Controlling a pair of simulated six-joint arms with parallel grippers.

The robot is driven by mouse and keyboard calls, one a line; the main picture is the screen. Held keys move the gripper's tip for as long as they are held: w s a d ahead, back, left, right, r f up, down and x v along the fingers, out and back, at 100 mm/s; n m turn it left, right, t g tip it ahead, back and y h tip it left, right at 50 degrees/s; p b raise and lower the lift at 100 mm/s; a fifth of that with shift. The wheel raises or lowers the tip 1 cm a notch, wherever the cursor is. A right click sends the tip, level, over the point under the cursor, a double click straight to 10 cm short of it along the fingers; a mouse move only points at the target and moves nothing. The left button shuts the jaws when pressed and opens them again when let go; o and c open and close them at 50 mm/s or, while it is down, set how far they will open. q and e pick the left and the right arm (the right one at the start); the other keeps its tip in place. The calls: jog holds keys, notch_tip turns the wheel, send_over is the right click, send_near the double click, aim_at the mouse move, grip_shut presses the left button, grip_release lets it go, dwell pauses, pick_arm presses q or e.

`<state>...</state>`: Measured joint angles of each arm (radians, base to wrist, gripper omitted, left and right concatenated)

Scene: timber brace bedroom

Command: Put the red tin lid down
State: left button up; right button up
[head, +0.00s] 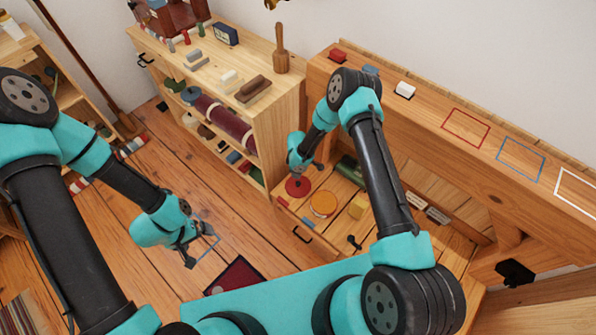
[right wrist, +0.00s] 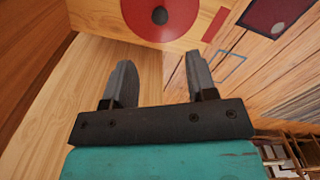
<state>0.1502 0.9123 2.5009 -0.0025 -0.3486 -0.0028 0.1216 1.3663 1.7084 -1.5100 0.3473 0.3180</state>
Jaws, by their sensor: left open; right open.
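The red tin lid (head: 298,187) lies flat on the low wooden surface beside an orange round lid. In the right wrist view the red lid (right wrist: 178,14) shows at the top edge, cut off by the frame, with a dark knob at its middle. My right gripper (right wrist: 160,75) is open and empty, its fingertips apart from the lid. In the head view my right gripper (head: 304,168) is just above and behind the lid, its fingers hard to make out. My left gripper (head: 200,246) is open and empty over the floor.
A shelf unit (head: 274,105) with rolls and blocks stands behind. A ledge with red (head: 466,127), blue and white outlines runs at right. A dark red mat (head: 234,275) lies on the floor.

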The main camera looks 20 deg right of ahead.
dwell(0.3)
jog(key=s+d+r+m+y, duration=0.2)
jog(key=s+r+m, duration=0.5)
jog(key=s, duration=0.6)
jog(key=s+d+r+m+y, duration=0.1)
jog(key=s+d+r+m, duration=0.1)
jog(key=s+r+m, duration=0.5)
jog(key=s+r, duration=0.3)
jog(key=s, duration=0.3)
jog(key=shift+s+d+r+t+y, duration=0.15)
jog(key=shift+d+r+t+y, duration=0.2)
jog(key=shift+d+t+y, duration=0.05)
